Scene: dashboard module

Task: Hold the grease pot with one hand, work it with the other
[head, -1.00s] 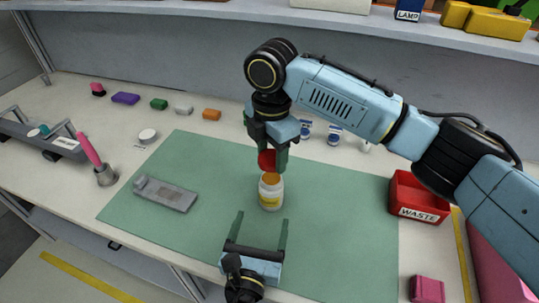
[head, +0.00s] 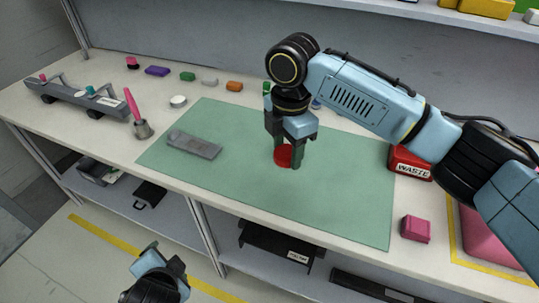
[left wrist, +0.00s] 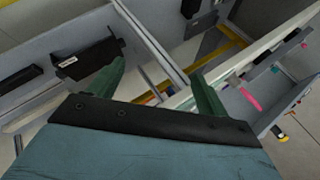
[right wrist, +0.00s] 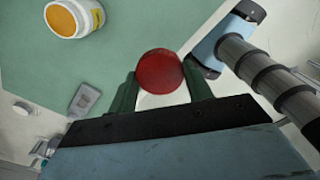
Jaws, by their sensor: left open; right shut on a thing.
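The grease pot (right wrist: 75,18), a white jar with a yellow label and orange grease in its open mouth, is on the green mat in the right wrist view. In the head view it is not visible, probably behind my right gripper. My right gripper (head: 285,160) is shut on the red lid (head: 283,157), which is apart from the pot. The lid also shows between the fingers in the right wrist view (right wrist: 160,71). My left gripper (head: 167,259) is open and empty, out in front of the bench. Its spread fingers show in the left wrist view (left wrist: 158,80).
The green mat (head: 240,180) has free room. On it lies a grey plate (head: 193,145). The red waste bin (head: 411,168) and a pink block (head: 416,229) are at the right. Shelves are under the bench.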

